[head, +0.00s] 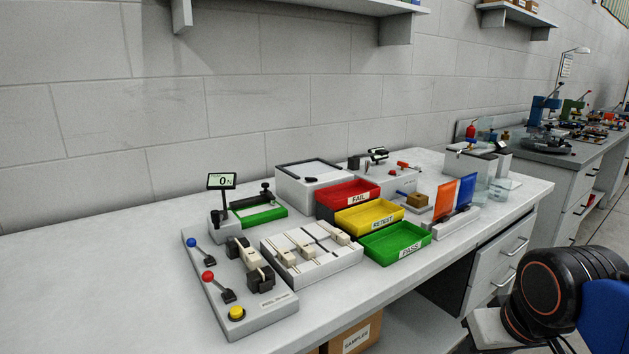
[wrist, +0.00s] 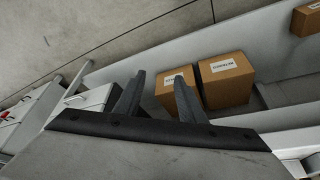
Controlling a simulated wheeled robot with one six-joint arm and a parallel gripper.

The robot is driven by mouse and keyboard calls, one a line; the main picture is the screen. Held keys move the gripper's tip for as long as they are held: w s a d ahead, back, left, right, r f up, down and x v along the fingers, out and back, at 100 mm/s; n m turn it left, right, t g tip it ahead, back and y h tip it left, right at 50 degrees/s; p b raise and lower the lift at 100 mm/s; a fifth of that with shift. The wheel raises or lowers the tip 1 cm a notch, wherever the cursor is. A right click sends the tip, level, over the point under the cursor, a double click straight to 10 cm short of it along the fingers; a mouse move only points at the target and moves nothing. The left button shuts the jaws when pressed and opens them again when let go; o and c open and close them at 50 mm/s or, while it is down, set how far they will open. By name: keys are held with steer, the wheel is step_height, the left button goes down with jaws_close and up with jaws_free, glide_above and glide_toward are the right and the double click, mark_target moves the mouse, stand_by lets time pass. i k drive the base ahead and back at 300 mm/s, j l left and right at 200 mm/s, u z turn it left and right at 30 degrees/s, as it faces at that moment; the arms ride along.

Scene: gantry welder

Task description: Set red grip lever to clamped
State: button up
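A red-knobbed lever (head: 209,277) stands at the front left of a grey peel-tester base (head: 245,315) on the bench in the head view. Its knob leans up and to the left from a black mount. A blue-knobbed lever (head: 193,243) stands behind it on the same base. Two black grips (head: 259,278) with a pale piece between them sit to the right of the levers. My gripper (wrist: 160,85) shows in the wrist view with two dark fingers apart and nothing between them. It is away from the red lever, which is not in the wrist view.
A yellow button (head: 237,313) is at the base's front. A display (head: 222,181) stands behind. A sample rack (head: 311,253) and red, yellow and green trays (head: 395,243) lie to the right. Cardboard boxes (wrist: 225,80) show beyond my fingers. The bench's left side is clear.

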mark_target(207, 276)
steer(key=u, duration=0.4)
steer(key=j+u, duration=0.15)
steer(key=u, duration=0.2)
steer(key=i+u, duration=0.1)
steer(key=u, duration=0.3)
